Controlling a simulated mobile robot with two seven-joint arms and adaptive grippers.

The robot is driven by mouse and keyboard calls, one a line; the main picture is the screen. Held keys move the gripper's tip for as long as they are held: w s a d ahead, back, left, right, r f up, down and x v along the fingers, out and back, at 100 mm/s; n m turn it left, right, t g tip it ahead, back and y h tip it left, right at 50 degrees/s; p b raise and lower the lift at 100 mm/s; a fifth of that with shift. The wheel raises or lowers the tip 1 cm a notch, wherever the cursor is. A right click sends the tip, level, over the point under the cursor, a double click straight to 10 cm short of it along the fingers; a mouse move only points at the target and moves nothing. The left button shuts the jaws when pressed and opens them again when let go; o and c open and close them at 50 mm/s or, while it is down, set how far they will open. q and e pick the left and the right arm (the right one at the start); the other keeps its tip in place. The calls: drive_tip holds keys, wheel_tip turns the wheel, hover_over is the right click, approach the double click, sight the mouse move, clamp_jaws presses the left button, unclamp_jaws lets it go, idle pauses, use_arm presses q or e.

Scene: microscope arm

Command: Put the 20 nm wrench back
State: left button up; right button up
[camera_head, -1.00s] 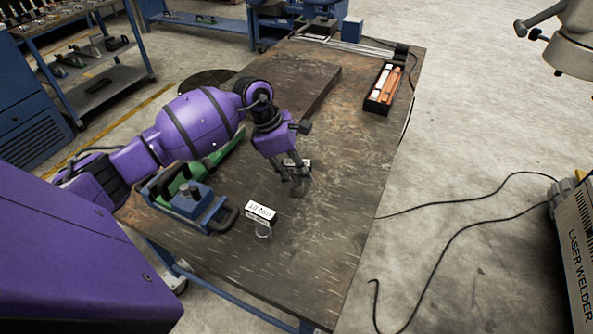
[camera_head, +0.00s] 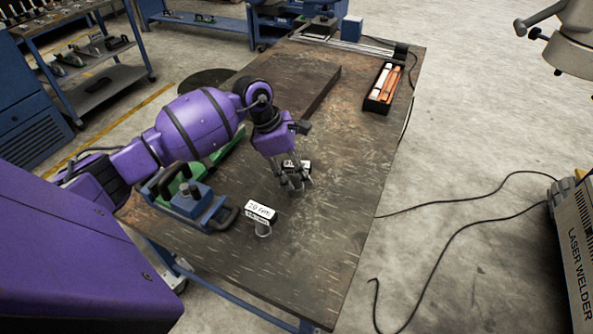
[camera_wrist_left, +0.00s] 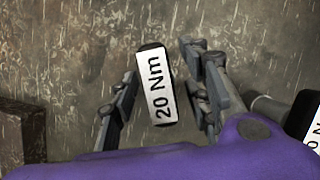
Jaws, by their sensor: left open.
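A black block with a white "20 Nm" label (camera_wrist_left: 157,88) lies between the fingers of my left gripper (camera_wrist_left: 165,62) in the left wrist view. Gaps show on both sides, so the fingers are around it but not closed on it. In the head view this block (camera_head: 293,164) is partly hidden by my left gripper (camera_head: 297,184), which is open and low over the table. A second labelled black block (camera_head: 260,211) stands nearer, with a grey cylinder under it. Its cut-off label also shows at the right of the left wrist view (camera_wrist_left: 313,128). My right gripper is out of view.
The worn dark table (camera_head: 330,215) is clear to the right and front. A blue tool with a black handle (camera_head: 195,203) lies left of the nearer block. A black box with orange and white items (camera_head: 383,88) sits at the far right. A raised plate (camera_head: 300,80) lies behind.

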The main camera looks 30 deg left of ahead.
use_arm(q)
drive_tip(key=v, duration=1.1)
drive_tip(key=shift+r+b, duration=0.35)
drive_tip(key=shift+a, duration=0.1)
